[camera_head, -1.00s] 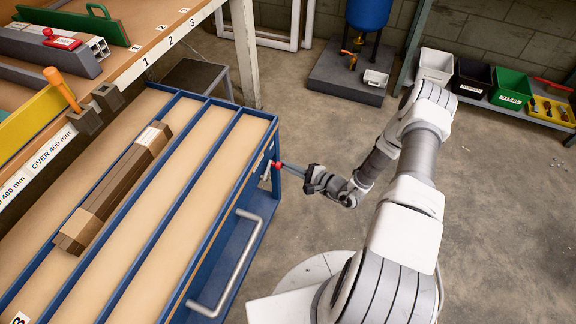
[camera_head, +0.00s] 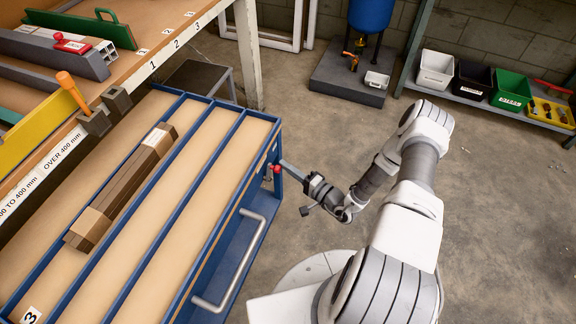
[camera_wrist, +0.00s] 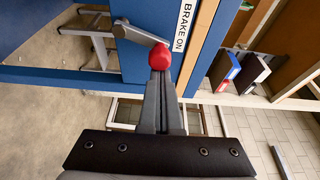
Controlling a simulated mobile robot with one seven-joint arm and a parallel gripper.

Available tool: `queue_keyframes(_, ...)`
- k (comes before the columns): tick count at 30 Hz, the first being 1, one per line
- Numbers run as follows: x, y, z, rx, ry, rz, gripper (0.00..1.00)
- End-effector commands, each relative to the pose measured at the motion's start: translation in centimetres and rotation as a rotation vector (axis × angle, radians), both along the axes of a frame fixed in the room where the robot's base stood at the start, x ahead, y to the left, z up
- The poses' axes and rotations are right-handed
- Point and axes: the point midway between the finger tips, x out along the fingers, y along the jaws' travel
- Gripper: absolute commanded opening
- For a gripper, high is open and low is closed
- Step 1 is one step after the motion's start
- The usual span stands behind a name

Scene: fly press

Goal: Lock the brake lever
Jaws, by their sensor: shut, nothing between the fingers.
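My gripper (camera_head: 284,164) is at the knob, coming from the right. In the wrist view its fingers (camera_wrist: 160,75) are shut and empty, with their tips overlapping the knob's lower edge. I cannot tell whether they touch it.
A grey push handle (camera_head: 240,265) sticks out from the trolley's end. A long brown bundle (camera_head: 122,188) lies on the trolley. The racking post (camera_head: 246,55) and a small grey table (camera_head: 200,78) stand behind. Floor right of my arm is clear.

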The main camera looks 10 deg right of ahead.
Motion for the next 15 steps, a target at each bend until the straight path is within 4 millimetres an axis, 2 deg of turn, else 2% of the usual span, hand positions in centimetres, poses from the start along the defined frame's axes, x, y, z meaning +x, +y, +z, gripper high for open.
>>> queue_keyframes(7,-0.69,0.52,0.57,-0.099,-0.136,0.001,0.00)
queue_keyframes(15,-1.16,0.83,0.73,-0.098,-0.134,0.000,0.00)
